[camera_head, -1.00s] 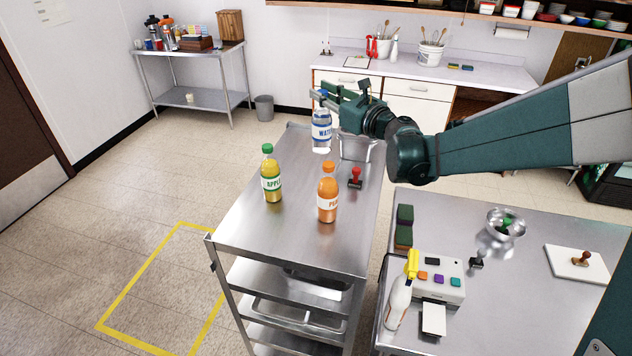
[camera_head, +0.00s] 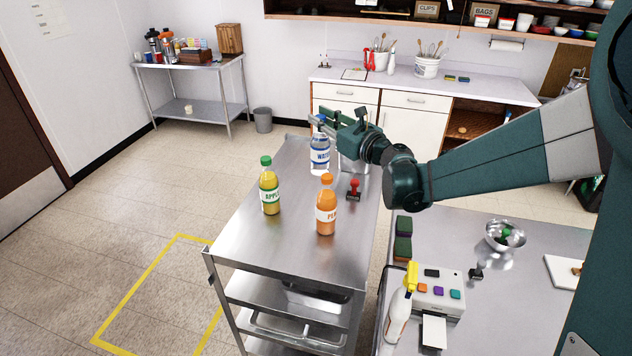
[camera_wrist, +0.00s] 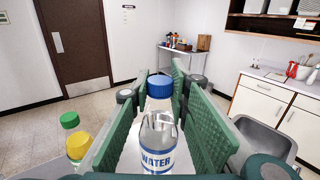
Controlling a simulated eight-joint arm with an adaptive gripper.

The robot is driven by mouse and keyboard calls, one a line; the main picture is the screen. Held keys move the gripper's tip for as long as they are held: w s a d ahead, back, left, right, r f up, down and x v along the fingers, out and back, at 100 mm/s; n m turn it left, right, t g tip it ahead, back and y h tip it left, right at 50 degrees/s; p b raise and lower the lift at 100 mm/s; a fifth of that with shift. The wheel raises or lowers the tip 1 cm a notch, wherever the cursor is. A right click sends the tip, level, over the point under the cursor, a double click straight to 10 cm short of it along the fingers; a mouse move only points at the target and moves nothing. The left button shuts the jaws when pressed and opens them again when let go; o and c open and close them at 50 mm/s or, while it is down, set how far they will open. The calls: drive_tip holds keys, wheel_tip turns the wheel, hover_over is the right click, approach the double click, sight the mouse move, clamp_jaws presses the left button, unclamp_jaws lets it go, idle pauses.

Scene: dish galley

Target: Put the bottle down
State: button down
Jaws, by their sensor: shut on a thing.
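The water bottle (camera_head: 319,158) is clear with a blue-and-white label and blue cap. It is upright at the far end of the steel cart's top (camera_head: 262,232). My gripper (camera_head: 322,124) is shut on its upper part.
A green-capped apple bottle (camera_head: 269,190) and an orange bottle (camera_head: 326,210) stand nearer on the cart. The cart's near half is mostly clear.

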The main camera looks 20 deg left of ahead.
sight(326, 150)
drive_tip(key=shift+f, duration=2.95)
drive_tip(key=shift+f, duration=2.1)
drive_tip(key=c, duration=2.6)
unclamp_jaws()
drive_tip(key=shift+f, duration=0.1)
drive_tip(key=o, duration=0.4)
drive_tip(key=shift+o, duration=0.2)
drive_tip(key=shift+s+d+r+p, duration=0.1)
drive_tip(key=shift+r+p, duration=0.15)
drive_tip(key=shift+p, duration=0.05)
drive_tip(key=b+v, duration=0.1)
drive_tip(key=v, duration=1)
drive_tip(key=shift+s+d, duration=0.2)
drive_tip(key=shift+d, duration=0.15)
